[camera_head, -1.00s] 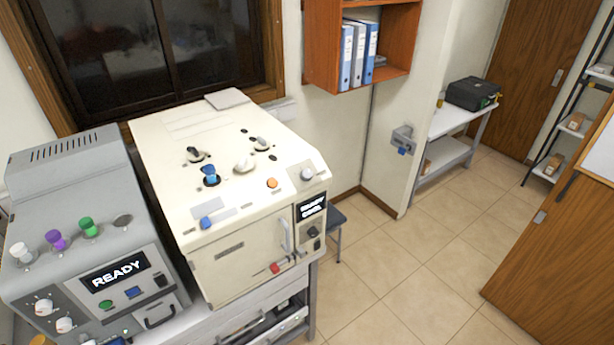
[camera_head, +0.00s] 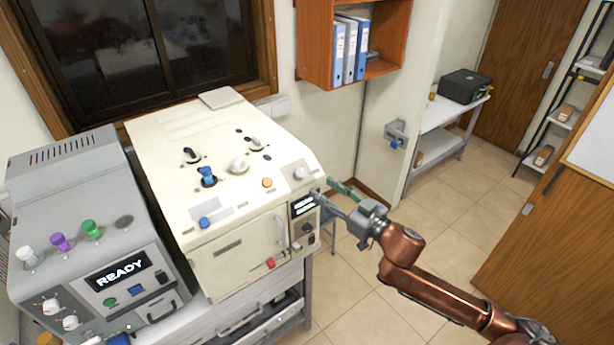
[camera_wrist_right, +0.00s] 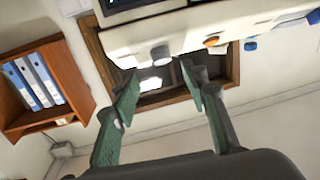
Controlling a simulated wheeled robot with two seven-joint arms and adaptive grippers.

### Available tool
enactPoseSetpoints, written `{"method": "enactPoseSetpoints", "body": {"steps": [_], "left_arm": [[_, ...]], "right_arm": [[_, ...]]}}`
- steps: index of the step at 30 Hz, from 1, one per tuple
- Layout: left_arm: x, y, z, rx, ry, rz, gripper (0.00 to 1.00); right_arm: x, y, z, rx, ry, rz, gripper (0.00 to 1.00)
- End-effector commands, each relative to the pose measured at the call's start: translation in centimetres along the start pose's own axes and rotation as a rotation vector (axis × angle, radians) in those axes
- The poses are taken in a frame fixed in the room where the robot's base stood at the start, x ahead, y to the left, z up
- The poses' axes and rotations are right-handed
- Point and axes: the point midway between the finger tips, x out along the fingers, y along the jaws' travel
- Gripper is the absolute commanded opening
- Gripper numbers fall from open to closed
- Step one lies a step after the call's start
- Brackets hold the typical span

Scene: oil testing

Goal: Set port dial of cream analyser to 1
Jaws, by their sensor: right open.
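A pale round dial (camera_head: 299,173) sits above that display. It also appears as a grey-white knob (camera_wrist_right: 160,55) in the right wrist view, ahead of the fingers. Its setting is too small to read, and I see no port label. My right gripper (camera_head: 323,187) is open and empty, just right of the display and below the dial. In the right wrist view, the open gripper (camera_wrist_right: 160,82) has its fingers apart, with nothing between them. My left gripper is out of view.
A grey analyser (camera_head: 90,190) with coloured knobs stands close on the left. The cream top carries black, blue and white knobs and an orange button (camera_head: 267,182). An orange shelf (camera_head: 312,50) with binders hangs behind. Open floor lies to the right.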

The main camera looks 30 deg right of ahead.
Motion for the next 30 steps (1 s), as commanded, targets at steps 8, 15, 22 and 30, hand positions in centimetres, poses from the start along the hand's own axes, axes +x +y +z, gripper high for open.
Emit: {"method": "enactPoseSetpoints", "body": {"steps": [8,15,22,30], "left_arm": [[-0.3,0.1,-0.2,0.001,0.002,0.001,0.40],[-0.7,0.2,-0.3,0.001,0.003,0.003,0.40],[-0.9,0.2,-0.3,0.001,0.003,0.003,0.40],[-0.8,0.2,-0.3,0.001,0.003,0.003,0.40]], "right_arm": [[2.8,-0.3,-0.5,-0.001,0.006,-0.006,0.41],[6.0,-0.3,-0.4,0.000,0.005,-0.005,0.41],[7.5,-0.3,-0.2,0.000,0.003,-0.004,0.41],[7.7,-0.3,-0.2,0.000,0.002,-0.004,0.41]]}}
